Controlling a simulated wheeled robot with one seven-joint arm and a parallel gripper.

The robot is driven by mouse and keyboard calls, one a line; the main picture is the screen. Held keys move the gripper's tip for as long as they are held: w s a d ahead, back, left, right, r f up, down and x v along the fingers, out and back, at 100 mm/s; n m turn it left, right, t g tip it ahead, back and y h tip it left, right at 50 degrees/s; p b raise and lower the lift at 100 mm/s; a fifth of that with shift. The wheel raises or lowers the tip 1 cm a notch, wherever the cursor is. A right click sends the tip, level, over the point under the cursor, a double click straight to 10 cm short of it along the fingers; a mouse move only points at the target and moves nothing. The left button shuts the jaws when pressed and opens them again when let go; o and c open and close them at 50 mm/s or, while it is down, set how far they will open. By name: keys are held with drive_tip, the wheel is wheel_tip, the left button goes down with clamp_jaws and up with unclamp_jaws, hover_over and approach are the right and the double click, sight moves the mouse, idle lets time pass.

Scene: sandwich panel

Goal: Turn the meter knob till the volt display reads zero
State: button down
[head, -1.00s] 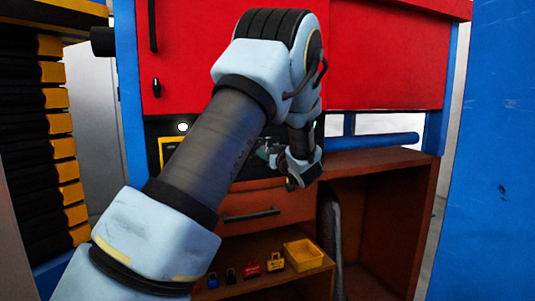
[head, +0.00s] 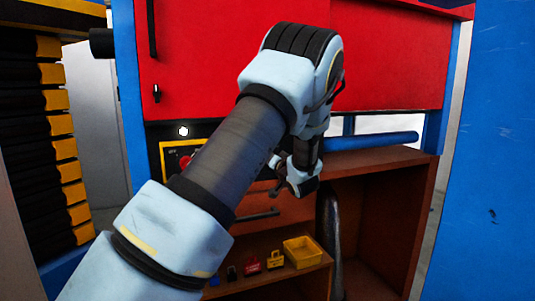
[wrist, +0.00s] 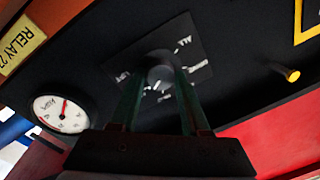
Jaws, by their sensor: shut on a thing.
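A dark round knob (wrist: 161,70) on a dark square plate (wrist: 195,47) with white lettering is in the middle of the wrist view. My gripper (wrist: 160,80) is shut on this knob, one finger on each side. The lettering "ALL" shows on the plate; the rest is partly hidden by the fingers. A round white dial (wrist: 62,113) with a red needle sits left of the knob; its lettering is too small to read surely. In the head view my arm hides the knob.
The black panel carries a yellow-tipped peg (wrist: 291,74) and a yellow "RELAY 2" label (wrist: 20,45). Below are a wooden drawer (head: 268,207), several small padlocks and a yellow bin (head: 303,252).

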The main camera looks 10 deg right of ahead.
drive_tip(key=shift+m, duration=0.6)
drive_tip(key=shift+c, duration=1.9)
unclamp_jaws()
drive_tip(key=b+v, duration=0.4)
drive_tip(key=v, duration=0.7)
drive_tip(key=shift+w+a+f, duration=0.1)
